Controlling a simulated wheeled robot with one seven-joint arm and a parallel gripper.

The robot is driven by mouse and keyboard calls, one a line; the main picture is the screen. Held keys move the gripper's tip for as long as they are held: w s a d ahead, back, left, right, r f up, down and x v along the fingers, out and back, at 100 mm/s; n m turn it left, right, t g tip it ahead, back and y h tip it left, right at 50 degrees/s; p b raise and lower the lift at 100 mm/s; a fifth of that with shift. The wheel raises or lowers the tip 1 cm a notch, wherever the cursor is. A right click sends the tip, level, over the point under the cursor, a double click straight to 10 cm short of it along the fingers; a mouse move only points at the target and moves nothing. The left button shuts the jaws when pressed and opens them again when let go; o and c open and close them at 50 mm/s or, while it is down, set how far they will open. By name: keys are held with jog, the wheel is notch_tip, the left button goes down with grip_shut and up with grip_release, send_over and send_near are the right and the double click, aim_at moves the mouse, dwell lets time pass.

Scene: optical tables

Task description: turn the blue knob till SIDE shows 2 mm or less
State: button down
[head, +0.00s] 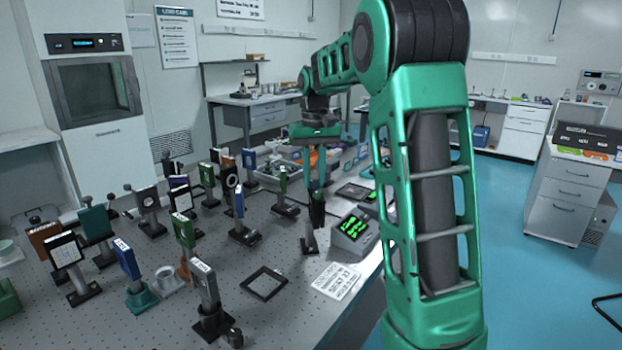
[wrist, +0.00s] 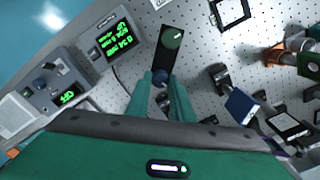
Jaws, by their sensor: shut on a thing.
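The blue knob (wrist: 160,76) sits at the near end of a dark mount (wrist: 167,55) in the wrist view. The mount's other end carries a green knob (wrist: 173,38). My gripper (wrist: 161,83) is shut on the blue knob, one green finger on each side, hiding part of it. In the head view my gripper (head: 316,186) points down at the dark mount, and the blue knob cannot be made out there. A readout box (head: 352,231) with green text stands right of the mount. It also shows in the wrist view (wrist: 112,40), upside down; its SIDE figure is too small to read.
Several optic mounts on posts crowd the perforated table left of my gripper, including a blue plate (wrist: 241,106). A black square frame (head: 265,283) and a printed card (head: 336,280) lie flat near the front. A second device with a green display (wrist: 68,97) stands nearby.

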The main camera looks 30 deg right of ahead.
aim_at(313, 180)
jog(key=c, duration=1.6)
grip_release()
jog(key=shift+o, duration=0.2)
jog(key=shift+r, duration=0.15)
notch_tip(313, 180, up, 10)
jog(key=shift+w+r, duration=0.15)
jog(key=shift+r, duration=0.1)
jog(key=s+a+f+m, duration=0.1)
jog(key=s+f, duration=0.5)
jog(key=s, duration=0.6)
jog(key=s+a+f, duration=0.2)
jog(key=s+f, duration=0.5)
jog(key=s, duration=0.5)
jog(key=s+a+f+m, duration=0.1)
jog(key=s+a+f, duration=0.1)
jog(key=s+f, duration=0.5)
jog(key=s, duration=0.5)
jog(key=shift+s+a+m, duration=0.15)
jog(key=shift+a+m, duration=0.1)
jog(key=shift+m, duration=0.05)
